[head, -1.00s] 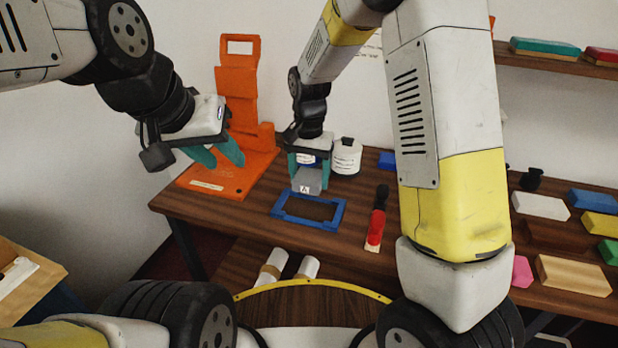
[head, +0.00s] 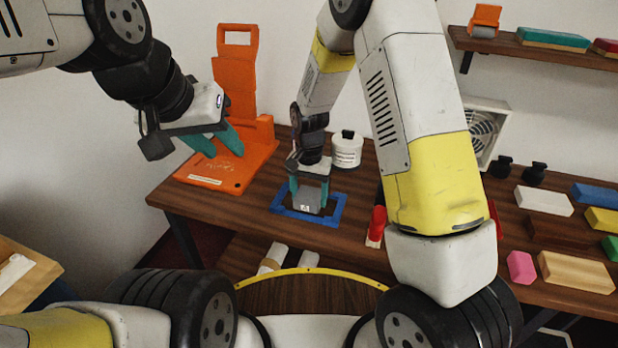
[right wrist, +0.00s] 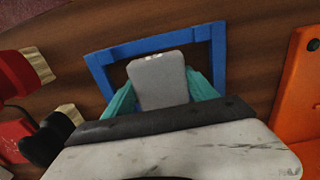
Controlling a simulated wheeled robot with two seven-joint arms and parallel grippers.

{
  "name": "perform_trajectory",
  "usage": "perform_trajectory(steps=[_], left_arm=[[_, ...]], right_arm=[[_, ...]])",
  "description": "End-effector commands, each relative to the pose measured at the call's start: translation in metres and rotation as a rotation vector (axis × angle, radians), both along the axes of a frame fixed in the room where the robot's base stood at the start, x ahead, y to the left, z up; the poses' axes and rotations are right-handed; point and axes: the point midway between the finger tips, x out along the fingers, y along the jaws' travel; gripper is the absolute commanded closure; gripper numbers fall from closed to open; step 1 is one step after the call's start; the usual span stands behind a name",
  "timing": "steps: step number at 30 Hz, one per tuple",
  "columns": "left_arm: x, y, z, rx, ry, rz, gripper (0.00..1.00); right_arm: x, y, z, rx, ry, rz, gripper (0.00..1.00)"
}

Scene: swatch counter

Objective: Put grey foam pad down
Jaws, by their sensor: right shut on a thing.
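The grey foam pad (head: 307,198) is between the teal fingers of my right gripper (head: 308,194), which is shut on it. In the head view the pad is inside the outline of the blue frame (head: 280,209) on the counter. In the right wrist view the pad (right wrist: 158,80) also shows within the blue frame (right wrist: 150,42), between both fingers. I cannot tell whether its underside touches the counter. My left gripper (head: 222,145) is empty, its teal fingers apart, in front of the orange stand.
The orange stand (head: 236,85) is left of the frame. A white jar (head: 347,150) stands behind it. A red-handled tool (head: 377,224) lies to the right, partly hidden by my arm. Several coloured blocks (head: 543,200) lie further right. White rolls (head: 273,257) sit below the counter.

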Motion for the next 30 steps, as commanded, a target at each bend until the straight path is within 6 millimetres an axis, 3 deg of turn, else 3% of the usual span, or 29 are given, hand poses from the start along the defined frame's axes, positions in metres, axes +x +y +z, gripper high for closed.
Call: perform_trajectory(steps=[7,8,11,23,30], left_arm=[[0.000,0.000,0.000,0.000,0.000,0.000,0.64],[0.000,0.000,0.000,0.000,0.000,0.000,0.64],[0.000,0.000,0.000,0.000,0.000,0.000,0.64],[0.000,0.000,0.000,0.000,0.000,0.000,0.64],[0.000,0.000,0.000,0.000,0.000,0.000,0.64]], right_arm=[[0.000,0.000,-0.002,0.000,0.000,0.000,0.72],[0.000,0.000,-0.002,0.001,-0.001,0.000,0.32],[0.000,0.000,-0.002,0.001,-0.001,0.000,0.12],[0.001,0.001,0.003,0.001,-0.003,0.001,0.12],[0.002,0.001,0.046,0.003,-0.006,0.001,0.12]])
